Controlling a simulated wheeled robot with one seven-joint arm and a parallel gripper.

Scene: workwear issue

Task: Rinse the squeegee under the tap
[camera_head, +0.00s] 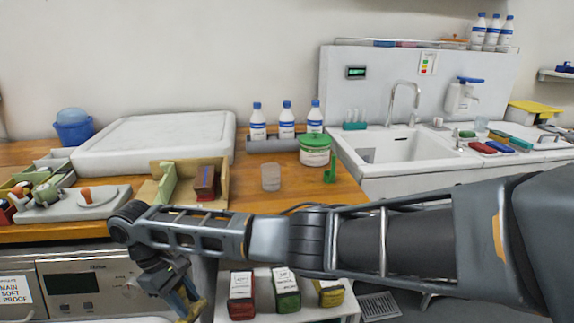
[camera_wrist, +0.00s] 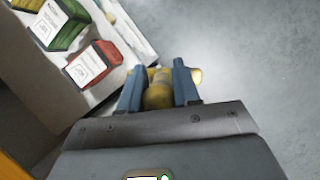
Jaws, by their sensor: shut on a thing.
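My gripper (camera_head: 186,300) hangs low in front of the counter, well left of the sink. It is shut on a yellow thing (camera_head: 193,312). In the wrist view the two blue fingers of my gripper (camera_wrist: 158,88) clasp this yellow thing (camera_wrist: 158,96), which has a rounded stem and a wider part beyond the fingertips. It may be the squeegee, but most of it is hidden. The tap (camera_head: 405,96) is a curved metal spout over the white sink (camera_head: 367,172) at the right. No water shows at the spout.
A low white shelf (camera_head: 262,275) with red, green and yellow boxes stands right of my gripper. Open grey floor (camera_wrist: 260,60) lies beyond my fingers.

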